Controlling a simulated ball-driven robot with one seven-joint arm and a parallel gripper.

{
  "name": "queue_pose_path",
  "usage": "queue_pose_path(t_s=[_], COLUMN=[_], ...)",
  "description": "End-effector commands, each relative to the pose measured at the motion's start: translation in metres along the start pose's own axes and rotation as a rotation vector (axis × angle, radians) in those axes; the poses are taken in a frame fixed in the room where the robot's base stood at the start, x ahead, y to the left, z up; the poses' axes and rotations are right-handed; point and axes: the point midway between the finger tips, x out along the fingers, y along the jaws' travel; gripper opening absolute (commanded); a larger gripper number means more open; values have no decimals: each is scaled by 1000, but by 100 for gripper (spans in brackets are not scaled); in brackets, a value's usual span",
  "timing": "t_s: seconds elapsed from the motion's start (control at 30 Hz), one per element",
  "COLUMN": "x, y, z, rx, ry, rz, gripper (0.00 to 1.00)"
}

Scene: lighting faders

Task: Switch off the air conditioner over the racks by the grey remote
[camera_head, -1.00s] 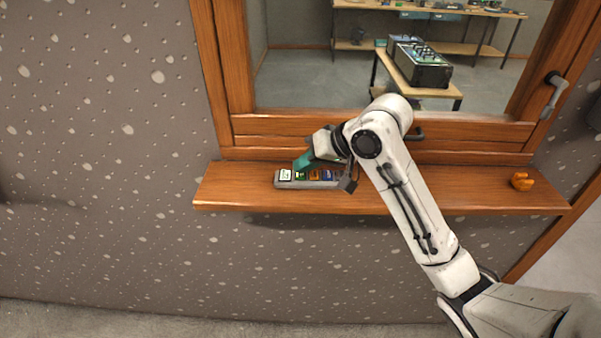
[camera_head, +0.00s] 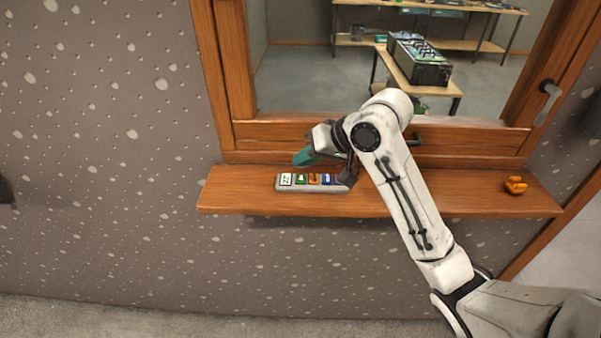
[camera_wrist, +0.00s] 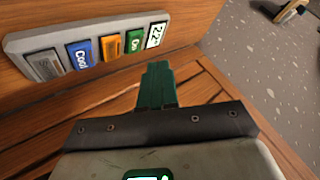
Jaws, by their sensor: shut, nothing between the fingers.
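The grey remote (camera_head: 312,189) lies on the wooden sill. In the wrist view the remote (camera_wrist: 92,62) shows a grey button, a blue "Cool" button (camera_wrist: 82,54), an orange button (camera_wrist: 112,47), a green button that seems to read "On" (camera_wrist: 134,42) and a display reading about 22 (camera_wrist: 155,35). My gripper (camera_head: 302,158) is shut and empty, green fingers together, just behind and apart from the remote; its tips also show in the wrist view (camera_wrist: 158,68). The air conditioner is not in view.
The wooden sill (camera_head: 430,200) is mostly clear. A small orange object (camera_head: 515,185) sits at its right end. A wood-framed window (camera_head: 235,60) stands behind it. A room with a table (camera_head: 440,88) and a box on it shows through the glass.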

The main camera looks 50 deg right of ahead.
Motion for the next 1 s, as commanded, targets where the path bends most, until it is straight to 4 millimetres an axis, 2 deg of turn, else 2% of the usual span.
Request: queue_pose_path(t_s=[0.03,0.33,1.0], x=[-7,-24,-24], y=[-6,-18,-18], z=[-5,-17,-18], rx=[0,-2,-1], ry=[0,-1,-1], rz=[-1,-1,0], gripper=[0,0,0])
